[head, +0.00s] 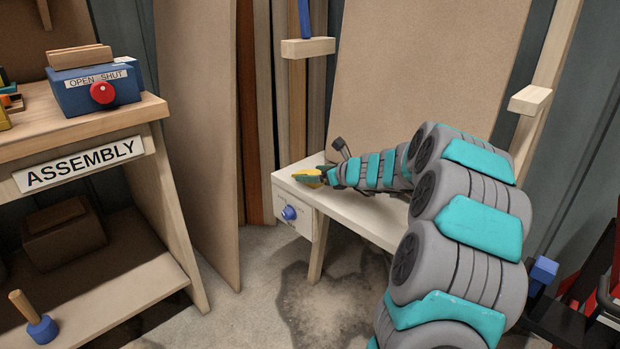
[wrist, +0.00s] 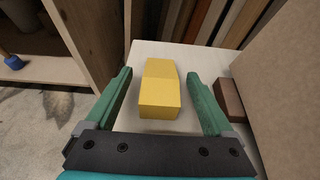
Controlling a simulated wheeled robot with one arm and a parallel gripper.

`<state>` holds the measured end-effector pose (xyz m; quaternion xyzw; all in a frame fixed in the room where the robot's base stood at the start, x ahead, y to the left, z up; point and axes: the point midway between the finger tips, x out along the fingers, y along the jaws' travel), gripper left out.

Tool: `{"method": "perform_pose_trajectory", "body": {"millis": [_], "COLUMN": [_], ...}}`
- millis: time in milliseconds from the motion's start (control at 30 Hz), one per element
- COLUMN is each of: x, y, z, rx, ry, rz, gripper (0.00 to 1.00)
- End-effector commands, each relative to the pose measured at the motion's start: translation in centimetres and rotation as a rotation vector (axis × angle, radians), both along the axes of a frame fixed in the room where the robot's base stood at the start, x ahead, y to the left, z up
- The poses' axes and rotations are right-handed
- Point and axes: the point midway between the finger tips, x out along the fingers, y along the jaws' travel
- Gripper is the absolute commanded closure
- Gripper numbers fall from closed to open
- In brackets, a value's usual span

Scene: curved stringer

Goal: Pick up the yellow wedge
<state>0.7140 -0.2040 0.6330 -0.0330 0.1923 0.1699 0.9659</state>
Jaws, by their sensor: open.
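The yellow wedge (wrist: 159,88) lies on the white bench (wrist: 127,121), centred between my gripper's two green fingers in the wrist view. My gripper (wrist: 160,85) is open, with a gap between each finger and the wedge. In the head view the yellow wedge (head: 307,179) shows at the left end of the white bench (head: 345,205), and my gripper (head: 322,175) is right at it. My gripper partly hides the wedge there.
A brown block (wrist: 229,100) lies on the bench to the right of my gripper, near an upright tan panel (wrist: 286,85). A blue knob (head: 289,213) is on the bench's front. The ASSEMBLY shelf (head: 85,120) stands at left, with a blue OPEN SHUT box (head: 75,98) on top.

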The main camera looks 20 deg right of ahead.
Motion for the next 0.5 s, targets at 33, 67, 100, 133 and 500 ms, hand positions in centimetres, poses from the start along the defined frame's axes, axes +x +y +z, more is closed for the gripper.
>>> {"method": "perform_pose_trajectory", "body": {"millis": [33,67,100,133,500], "x": [0.8,1.1,1.6,1.9,2.7], "y": [0.3,0.4,0.5,0.6,0.9], "z": [-0.4,-0.5,-0.7,-0.8,-1.1], "rx": [-0.003,-0.002,-0.002,-0.002,-0.002], "ry": [0.002,0.001,0.001,0.000,-0.001], "rz": [0.002,0.001,0.001,0.001,0.001], "gripper": [0.12,0.12,0.12,0.12,0.14]}}
